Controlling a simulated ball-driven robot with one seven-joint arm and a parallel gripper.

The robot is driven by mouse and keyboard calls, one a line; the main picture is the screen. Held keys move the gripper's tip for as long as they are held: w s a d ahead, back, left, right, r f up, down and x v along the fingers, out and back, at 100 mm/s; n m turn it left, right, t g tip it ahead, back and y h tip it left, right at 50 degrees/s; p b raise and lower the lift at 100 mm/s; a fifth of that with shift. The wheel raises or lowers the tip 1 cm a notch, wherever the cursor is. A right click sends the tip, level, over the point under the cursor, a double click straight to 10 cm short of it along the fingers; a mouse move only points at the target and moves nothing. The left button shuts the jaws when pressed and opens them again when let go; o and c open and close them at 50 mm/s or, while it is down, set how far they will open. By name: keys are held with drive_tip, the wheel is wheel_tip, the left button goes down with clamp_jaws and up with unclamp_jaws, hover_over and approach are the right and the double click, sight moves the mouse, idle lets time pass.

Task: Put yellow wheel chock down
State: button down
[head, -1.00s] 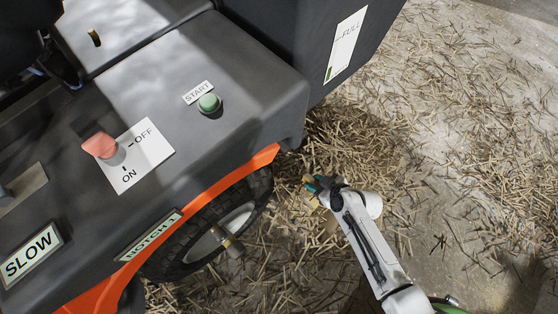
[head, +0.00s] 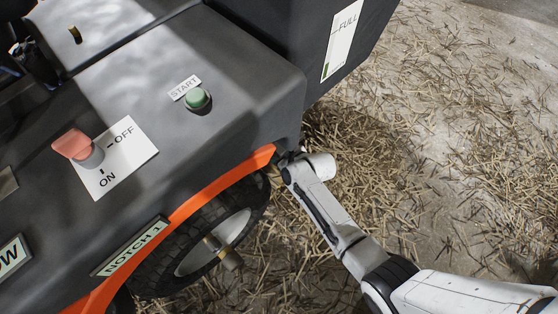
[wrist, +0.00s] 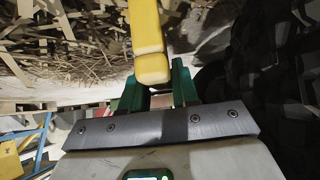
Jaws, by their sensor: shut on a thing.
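In the wrist view my gripper (wrist: 157,88) has its green fingers closed around the near end of the yellow wheel chock (wrist: 145,30). The chock reaches away from the fingers past the top edge, so its far end is out of frame. In the head view the end of my arm (head: 300,172) is beside the machine's black-tyred wheel (head: 160,265), just off the orange fender. The fingers and chock cannot be made out clearly there. I cannot tell whether the chock touches the ground or the tyre.
The machine's dark body with a green START button (head: 197,99) and a red ON/OFF switch (head: 75,146) fills the left. Straw-littered concrete (head: 410,150) is open to the right. In the wrist view a dark tyre-like shape (wrist: 280,75) stands close on the right.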

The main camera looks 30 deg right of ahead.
drive_tip(key=shift+w+f+b, duration=0.1)
drive_tip(key=shift+f+b, duration=0.65)
drive_tip(key=shift+f, duration=0.6)
drive_tip(key=shift+f, duration=0.15)
drive_tip(key=c, duration=0.8)
unclamp_jaws()
drive_tip(key=shift+c, duration=0.2)
drive_tip(key=shift+r, duration=0.2)
drive_tip(key=p+v, duration=0.6)
drive_tip(key=v, duration=0.6)
